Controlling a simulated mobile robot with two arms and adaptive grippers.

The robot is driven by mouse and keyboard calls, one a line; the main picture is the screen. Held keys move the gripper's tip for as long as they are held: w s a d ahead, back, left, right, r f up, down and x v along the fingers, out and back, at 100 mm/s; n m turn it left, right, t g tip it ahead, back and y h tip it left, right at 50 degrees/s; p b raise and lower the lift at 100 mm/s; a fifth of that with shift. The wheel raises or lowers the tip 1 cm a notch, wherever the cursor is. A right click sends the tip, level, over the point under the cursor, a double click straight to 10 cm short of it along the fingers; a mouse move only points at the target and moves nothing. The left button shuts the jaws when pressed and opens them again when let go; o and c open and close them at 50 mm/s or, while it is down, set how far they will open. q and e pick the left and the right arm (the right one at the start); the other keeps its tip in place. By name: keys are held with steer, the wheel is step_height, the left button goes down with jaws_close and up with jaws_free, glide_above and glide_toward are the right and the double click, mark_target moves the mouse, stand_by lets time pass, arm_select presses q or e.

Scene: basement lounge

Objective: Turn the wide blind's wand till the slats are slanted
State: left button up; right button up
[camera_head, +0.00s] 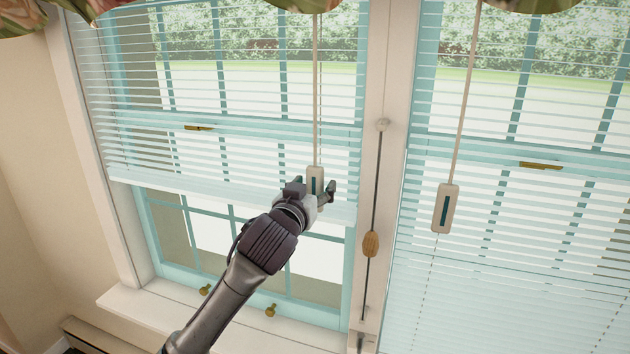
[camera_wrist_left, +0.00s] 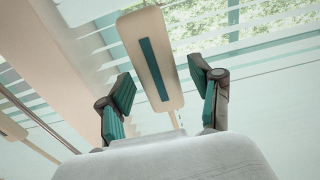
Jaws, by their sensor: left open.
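My left gripper (camera_head: 314,191) is open at the wand handle (camera_head: 315,177) of the left blind (camera_head: 230,152). The handle is a pale block with a dark teal strip, hanging on a long thin rod. In the left wrist view the handle (camera_wrist_left: 154,58) stands between the two spread teal-padded fingers (camera_wrist_left: 160,82), with a gap visible on each side. The left blind's slats show gaps with the garden visible through them. A second blind (camera_head: 540,235) on the right has its own similar wand (camera_head: 444,208). Its right end is out of view, so I cannot compare widths. My right gripper is not in view.
A cord with a wooden knob (camera_head: 371,243) hangs by the white post (camera_head: 383,75) between the windows. The window sill (camera_head: 160,312) lies below the left blind. Floral fabric (camera_head: 25,18) hangs along the top. Brass knobs (camera_head: 270,310) sit low on the window frame.

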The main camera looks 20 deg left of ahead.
arm_select(q)
steer(key=shift+w+d, duration=0.1)
steer(key=shift+w, duration=0.4)
